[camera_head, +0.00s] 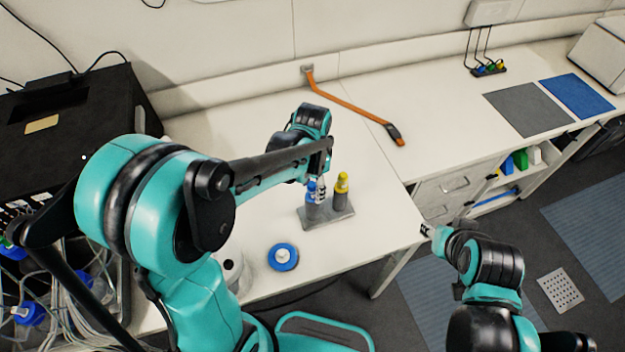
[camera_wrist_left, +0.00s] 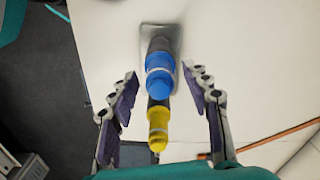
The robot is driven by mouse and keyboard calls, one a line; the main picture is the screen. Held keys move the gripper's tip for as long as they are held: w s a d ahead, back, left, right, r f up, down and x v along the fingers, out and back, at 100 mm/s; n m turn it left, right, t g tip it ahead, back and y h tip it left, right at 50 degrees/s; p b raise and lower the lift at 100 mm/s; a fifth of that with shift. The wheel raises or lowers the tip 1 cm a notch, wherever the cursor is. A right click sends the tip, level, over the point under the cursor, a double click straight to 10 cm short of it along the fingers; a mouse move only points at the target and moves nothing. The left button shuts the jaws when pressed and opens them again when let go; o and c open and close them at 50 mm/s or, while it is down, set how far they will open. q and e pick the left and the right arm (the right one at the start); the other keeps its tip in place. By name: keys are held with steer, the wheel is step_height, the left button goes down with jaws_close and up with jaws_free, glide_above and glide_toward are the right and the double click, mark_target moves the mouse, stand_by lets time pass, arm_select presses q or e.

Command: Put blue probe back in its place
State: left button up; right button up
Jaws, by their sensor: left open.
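The blue probe (camera_head: 311,188) stands upright in a small grey stand (camera_head: 340,214) on the white bench. The blue probe also shows in the left wrist view (camera_wrist_left: 159,80), beside a yellow-topped probe (camera_wrist_left: 158,125) in the same stand (camera_wrist_left: 172,32). My left gripper (camera_wrist_left: 160,76) is open, with one finger on each side of the blue probe and visible gaps between. In the head view my left gripper (camera_head: 318,190) is at the blue probe's top and partly covers it. My right gripper (camera_head: 426,231) is off the bench's front edge; its opening is unclear.
A round blue-and-white object (camera_head: 283,257) lies near the bench's front edge. An orange strap-like tool (camera_head: 355,108) lies at the back. Grey (camera_head: 530,108) and blue (camera_head: 577,96) mats lie at the right. A black box (camera_head: 70,125) stands at the left.

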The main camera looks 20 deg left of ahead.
arm_select(q)
step_height(320, 180, up, 12)
stand_by(0.4)
steer(key=shift+f, duration=0.15)
steer(key=s+a+f+n+t+b, duration=0.2)
steer(key=s+f+n+t+b, duration=0.1)
steer(key=s+f+n+b, duration=0.1)
steer(key=s+a+f+n+t+b, duration=0.2)
steer(key=s+f+n+t+b, duration=0.2)
steer(key=f+b, duration=0.5)
steer(key=shift+s+a+f, duration=0.35)
steer(key=shift+s+f, duration=0.6)
steer(key=shift+s, duration=0.25)
